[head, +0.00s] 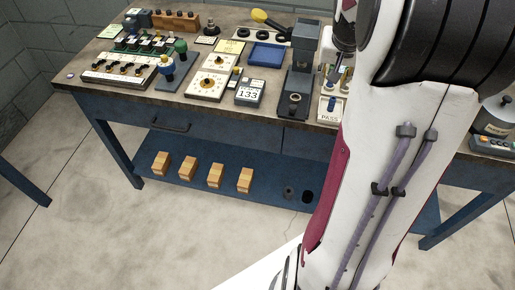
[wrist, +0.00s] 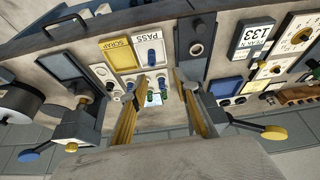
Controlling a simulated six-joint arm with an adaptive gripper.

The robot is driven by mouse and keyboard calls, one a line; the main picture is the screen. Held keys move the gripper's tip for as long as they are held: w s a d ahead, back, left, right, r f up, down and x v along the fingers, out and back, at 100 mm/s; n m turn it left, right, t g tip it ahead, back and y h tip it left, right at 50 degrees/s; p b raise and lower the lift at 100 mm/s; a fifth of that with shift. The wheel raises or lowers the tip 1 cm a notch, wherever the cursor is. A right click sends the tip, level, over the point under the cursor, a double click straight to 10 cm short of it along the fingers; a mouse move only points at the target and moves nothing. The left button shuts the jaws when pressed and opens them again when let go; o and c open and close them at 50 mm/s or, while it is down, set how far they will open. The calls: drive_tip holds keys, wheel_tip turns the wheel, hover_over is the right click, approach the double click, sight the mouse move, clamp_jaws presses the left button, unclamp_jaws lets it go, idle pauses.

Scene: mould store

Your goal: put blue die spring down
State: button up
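A blue die spring (wrist: 152,57) stands on the white PASS tray (wrist: 150,37) in the wrist view. In the head view the PASS tray (head: 328,116) is partly hidden by my arm. My gripper (wrist: 161,78) has its two yellow-padded fingers spread apart, with a clear gap between the tips. The tips are close to the near end of the PASS tray, on either side of it in the picture. Several small green and blue springs (wrist: 153,97) show between the fingers, and I see none pinched by them. My arm hides the fingertips in the head view.
A yellow SCRAP tray (wrist: 119,54) lies beside the PASS tray. A dark press-like stand (head: 299,75) and a gauge marked 133 (head: 249,93) are to its left in the head view. Racks (head: 122,68) crowd the far left. Wooden blocks (head: 214,175) sit on the lower shelf.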

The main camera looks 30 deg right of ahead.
drive_tip(key=s+a+r+n+t+y, duration=0.1)
drive_tip(key=s+a+r+n, duration=0.1)
drive_tip(key=a, duration=0.7)
drive_tip(key=s+a+r+n, duration=0.2)
drive_tip(key=s+a+r, duration=0.1)
drive_tip(key=a, duration=0.6)
drive_tip(key=s+a+r+n+t+y, duration=0.1)
drive_tip(key=s+a+r+n, duration=0.1)
drive_tip(key=a, duration=0.7)
drive_tip(key=s+a+f+n+y, duration=0.1)
drive_tip(key=s+a+n, duration=0.1)
drive_tip(key=s+a, duration=0.4)
drive_tip(key=shift+s+a+f+n, duration=0.2)
drive_tip(key=shift+s+a+n, duration=0.1)
drive_tip(key=shift+s, duration=0.45)
